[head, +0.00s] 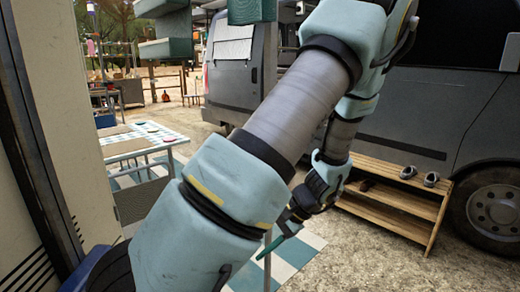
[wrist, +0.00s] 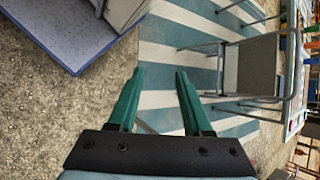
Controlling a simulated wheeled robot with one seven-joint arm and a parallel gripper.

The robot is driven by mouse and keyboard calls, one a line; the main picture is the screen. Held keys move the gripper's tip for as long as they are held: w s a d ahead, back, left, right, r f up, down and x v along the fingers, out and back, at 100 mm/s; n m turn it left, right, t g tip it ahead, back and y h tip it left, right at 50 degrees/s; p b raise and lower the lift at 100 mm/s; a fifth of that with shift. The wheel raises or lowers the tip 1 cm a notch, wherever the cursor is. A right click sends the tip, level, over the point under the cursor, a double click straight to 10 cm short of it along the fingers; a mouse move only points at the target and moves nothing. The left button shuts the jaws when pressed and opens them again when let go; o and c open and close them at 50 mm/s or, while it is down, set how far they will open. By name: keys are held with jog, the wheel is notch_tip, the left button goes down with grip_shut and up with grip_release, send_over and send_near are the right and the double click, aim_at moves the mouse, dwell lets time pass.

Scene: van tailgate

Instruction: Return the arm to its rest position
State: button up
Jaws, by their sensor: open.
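My gripper (wrist: 157,88) shows in the wrist view with two green fingers spread apart and nothing between them. It points down over the striped mat (wrist: 165,58) on the ground. In the head view my arm crosses the middle of the picture, raised and bent.
A grey van (head: 425,105) stands behind. A wooden step shelf (head: 400,205) with a pair of shoes (head: 408,172) is beside its wheel. A table (head: 140,140) stands at left. A metal-framed chair (wrist: 250,65) stands on the mat. Bare gravel lies around.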

jog(key=s+a+r+n+t+h, duration=0.1)
jog(key=a+r+n+h, duration=0.5)
jog(key=r, duration=0.6)
jog(key=shift+s+a+n+t+h+p, duration=0.2)
jog(key=shift+s+n+t+h+p, duration=0.35)
jog(key=shift+h, duration=0.65)
jog(key=shift+s, duration=0.15)
dwell(1.0)
